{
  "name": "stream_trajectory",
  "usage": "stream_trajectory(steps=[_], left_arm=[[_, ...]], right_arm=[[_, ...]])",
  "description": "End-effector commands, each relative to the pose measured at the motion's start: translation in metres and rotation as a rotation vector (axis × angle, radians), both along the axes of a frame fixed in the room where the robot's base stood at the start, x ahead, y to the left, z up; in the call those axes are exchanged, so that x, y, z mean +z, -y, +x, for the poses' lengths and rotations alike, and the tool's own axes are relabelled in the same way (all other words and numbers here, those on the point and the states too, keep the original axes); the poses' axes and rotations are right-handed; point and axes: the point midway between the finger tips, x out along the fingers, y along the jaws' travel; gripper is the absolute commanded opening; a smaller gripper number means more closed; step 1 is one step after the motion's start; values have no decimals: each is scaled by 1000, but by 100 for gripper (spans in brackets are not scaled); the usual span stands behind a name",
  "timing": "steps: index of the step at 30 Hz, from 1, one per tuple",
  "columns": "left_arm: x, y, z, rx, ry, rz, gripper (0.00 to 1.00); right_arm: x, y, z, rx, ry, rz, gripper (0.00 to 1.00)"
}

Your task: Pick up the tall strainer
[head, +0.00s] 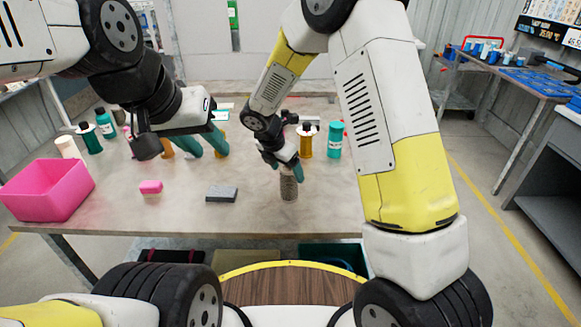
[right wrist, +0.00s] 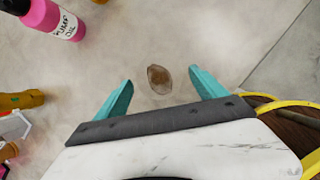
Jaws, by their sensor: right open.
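The tall strainer (head: 289,188) is a brownish, ribbed cylinder standing upright near the front edge of the table. In the right wrist view it shows end-on as a small brown oval (right wrist: 159,79). My right gripper (head: 286,167) is open, pointing down just above the strainer's top and partly covering it. In the right wrist view, the teal fingers (right wrist: 161,82) lie on either side of the strainer with clear gaps. My left gripper (head: 205,148) has its teal fingers apart and empty, over the table's back left part.
The table (head: 330,210) also holds a pink bin (head: 45,190), a pink block (head: 151,187) and a grey block (head: 222,194). An amber bottle (head: 306,140) and a teal bottle (head: 335,140) stand behind the strainer. A pink bottle (right wrist: 55,18) shows at the wrist view's upper left.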

Motion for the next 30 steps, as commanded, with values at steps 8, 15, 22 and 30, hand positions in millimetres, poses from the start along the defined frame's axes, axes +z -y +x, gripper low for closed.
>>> stream_trajectory(steps=[8, 15, 22, 30], left_arm=[[0, 0, 0, 0, 0, 0, 36], [0, 0, 0, 0, 0, 0, 36], [0, 0, 0, 0, 0, 0, 36], [0, 0, 0, 0, 0, 0, 36]], right_arm=[[-35, 10, 10, -2, -3, -2, 81], [-57, 16, 18, -2, -1, 1, 81], [-57, 16, 19, -2, 0, 1, 79], [-57, 16, 19, -3, 0, 2, 26]])
